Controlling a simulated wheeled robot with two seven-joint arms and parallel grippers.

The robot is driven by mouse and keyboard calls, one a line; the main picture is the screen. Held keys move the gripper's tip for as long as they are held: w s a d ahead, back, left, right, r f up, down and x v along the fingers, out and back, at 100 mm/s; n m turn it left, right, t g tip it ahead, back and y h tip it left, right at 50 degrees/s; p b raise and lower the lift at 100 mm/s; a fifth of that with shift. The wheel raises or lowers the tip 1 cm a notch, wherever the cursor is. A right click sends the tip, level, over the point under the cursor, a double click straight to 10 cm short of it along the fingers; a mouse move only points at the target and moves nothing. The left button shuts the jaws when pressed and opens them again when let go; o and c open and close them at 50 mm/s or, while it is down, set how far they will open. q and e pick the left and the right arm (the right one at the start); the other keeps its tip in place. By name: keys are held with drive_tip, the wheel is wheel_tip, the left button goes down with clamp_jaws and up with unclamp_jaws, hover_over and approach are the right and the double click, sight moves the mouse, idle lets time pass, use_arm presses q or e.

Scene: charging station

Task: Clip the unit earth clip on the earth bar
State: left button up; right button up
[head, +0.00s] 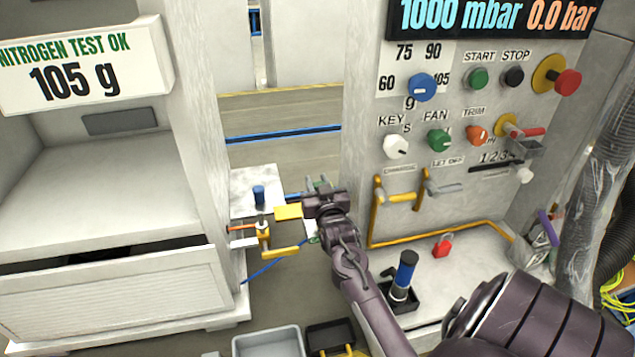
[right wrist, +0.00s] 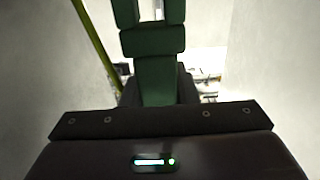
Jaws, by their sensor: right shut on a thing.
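My right gripper (head: 322,192) is at the centre of the head view, beside the pale stand with the blue-topped fitting, and is shut on a small dark-green piece, apparently the unit earth clip. In the right wrist view the dark-green piece (right wrist: 152,42) runs straight out from the gripper; its far end is cut off by the top edge. The jaws are hard to make out there. I cannot pick out the earth bar with certainty in either view. My left gripper is not in view.
The pale stand (head: 246,182) carries a blue-topped fitting (head: 259,194) and a yellow handle (head: 281,251). The control panel (head: 360,130) stands to the right, with yellow pipes and a red padlock (head: 443,245) below. A grey tray (head: 268,343) lies at the bottom. A white cabinet fills the left.

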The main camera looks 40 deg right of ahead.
drive_tip(key=shift+p, duration=0.4)
idle(1.0)
drive_tip(key=shift+f+b, duration=1.25)
drive_tip(key=shift+f, duration=0.8)
drive_tip(key=o, duration=1.1)
drive_tip(key=v, duration=0.8)
drive_tip(key=shift+r, duration=0.1)
